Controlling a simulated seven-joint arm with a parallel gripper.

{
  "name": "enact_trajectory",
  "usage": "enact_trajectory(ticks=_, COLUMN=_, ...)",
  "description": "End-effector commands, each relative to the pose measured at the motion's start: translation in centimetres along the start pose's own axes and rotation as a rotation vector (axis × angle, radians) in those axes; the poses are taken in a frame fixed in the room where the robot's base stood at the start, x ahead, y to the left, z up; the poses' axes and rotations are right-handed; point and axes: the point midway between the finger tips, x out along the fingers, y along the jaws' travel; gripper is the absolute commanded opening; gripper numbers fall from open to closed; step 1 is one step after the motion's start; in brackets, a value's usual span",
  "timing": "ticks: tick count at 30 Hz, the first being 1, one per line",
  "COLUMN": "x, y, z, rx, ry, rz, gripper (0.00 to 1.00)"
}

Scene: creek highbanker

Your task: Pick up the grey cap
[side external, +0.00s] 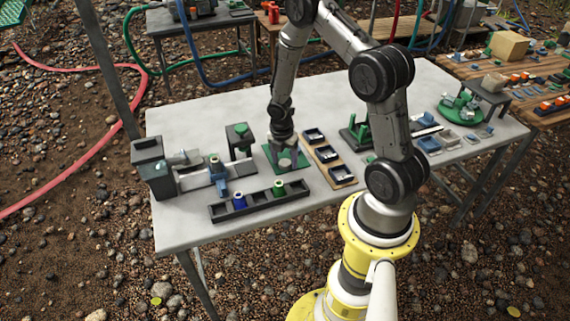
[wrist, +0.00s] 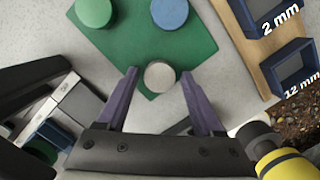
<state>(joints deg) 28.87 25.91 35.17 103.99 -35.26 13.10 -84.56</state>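The grey cap (wrist: 160,76) is a round grey disc near a corner of the green mat (wrist: 190,48). In the wrist view it lies between the two purple fingers of my gripper (wrist: 158,74), with a gap on each side. My gripper is open and points down over the mat; in the side view it (side external: 284,143) hides part of the mat (side external: 303,165). A green cap (wrist: 93,12) and a blue cap (wrist: 169,12) also sit on the mat, at the top of the wrist view. How high the fingertips are is hard to tell.
A wooden strip (side external: 324,153) with dark trays stands right of the mat; two labels read 2 mm and 12 mm. A black rack (side external: 262,204) lies in front. A grey-and-blue device (side external: 217,175) and a dark block with a green top (side external: 239,139) stand left. The table's back left is clear.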

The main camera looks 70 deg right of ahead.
Motion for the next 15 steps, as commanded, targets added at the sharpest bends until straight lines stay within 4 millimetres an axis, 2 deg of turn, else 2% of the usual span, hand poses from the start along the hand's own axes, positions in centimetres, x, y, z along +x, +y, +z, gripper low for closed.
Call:
enact_trajectory(ticks=1, x=-0.01, y=0.00, z=0.00, rx=0.000, ry=0.000, rz=0.000, gripper=0.58)
enact_trajectory(ticks=10, x=-0.03, y=0.00, z=-0.01, rx=-0.001, ry=0.000, rz=0.000, gripper=0.04)
enact_trajectory(ticks=11, x=-0.03, y=0.00, z=-0.01, rx=-0.001, ry=0.000, rz=0.000, gripper=0.00)
enact_trajectory(ticks=15, x=-0.03, y=0.00, z=-0.01, rx=-0.001, ry=0.000, rz=0.000, gripper=0.00)
